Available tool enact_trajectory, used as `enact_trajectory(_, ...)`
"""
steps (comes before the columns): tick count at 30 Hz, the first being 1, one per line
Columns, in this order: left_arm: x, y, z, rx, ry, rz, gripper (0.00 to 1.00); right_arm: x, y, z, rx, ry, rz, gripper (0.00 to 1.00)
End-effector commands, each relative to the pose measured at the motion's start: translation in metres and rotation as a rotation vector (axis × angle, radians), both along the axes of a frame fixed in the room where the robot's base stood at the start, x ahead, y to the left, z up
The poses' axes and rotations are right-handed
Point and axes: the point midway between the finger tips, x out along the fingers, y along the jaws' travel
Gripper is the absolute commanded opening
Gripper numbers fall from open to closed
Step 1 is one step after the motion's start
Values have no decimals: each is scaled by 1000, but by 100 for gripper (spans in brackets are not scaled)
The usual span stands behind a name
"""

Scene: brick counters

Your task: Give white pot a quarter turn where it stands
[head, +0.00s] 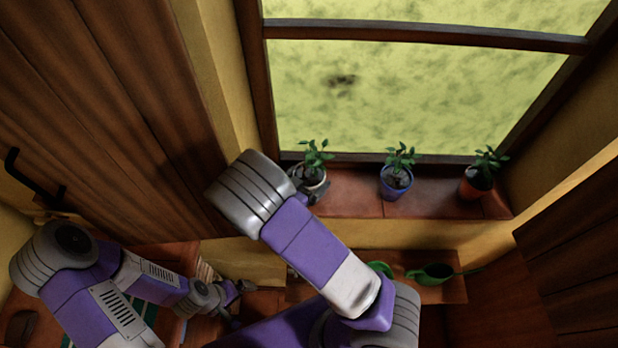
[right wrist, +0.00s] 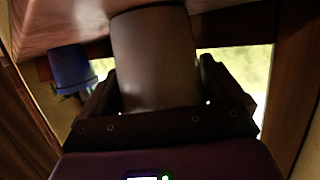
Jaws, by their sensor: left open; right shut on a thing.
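The white pot (head: 318,180), with a green plant in it, stands at the left end of the window sill. My right gripper (head: 309,184) is shut on it, with dark fingers at its sides; my right arm hides part of the pot. In the right wrist view the pot (right wrist: 155,60) fills the space between the fingers (right wrist: 160,92), its wall dim and greyish, and the picture is upside down. My left gripper (head: 241,288) is open at the lower left, over the lower counter area, well away from the pot.
A blue pot (head: 395,188) and an orange-red pot (head: 475,184) with plants stand to the right on the sill (head: 350,195). The blue pot also shows in the right wrist view (right wrist: 70,68). A green watering can (head: 432,274) is on a lower shelf. A wooden panel (head: 110,90) rises at left.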

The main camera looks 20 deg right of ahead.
Motion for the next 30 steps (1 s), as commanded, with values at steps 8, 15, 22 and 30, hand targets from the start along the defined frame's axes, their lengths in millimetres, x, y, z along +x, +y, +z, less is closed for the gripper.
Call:
enact_trajectory(8, 0, 0, 0, 0, 0, 0, 100, 0, 0, 1, -1, -2, 0, 100)
enact_trajectory(15, 0, 0, 0, 0, 0, 0, 100, -3, 5, 2, 1, 0, 1, 100)
enact_trajectory(22, 0, 0, -1, 0, 0, 0, 100, -20, 36, 13, 2, -1, 4, 100)
enact_trajectory(30, 0, 0, -2, 0, 0, 0, 100, -35, 61, 22, 0, -2, 2, 100)
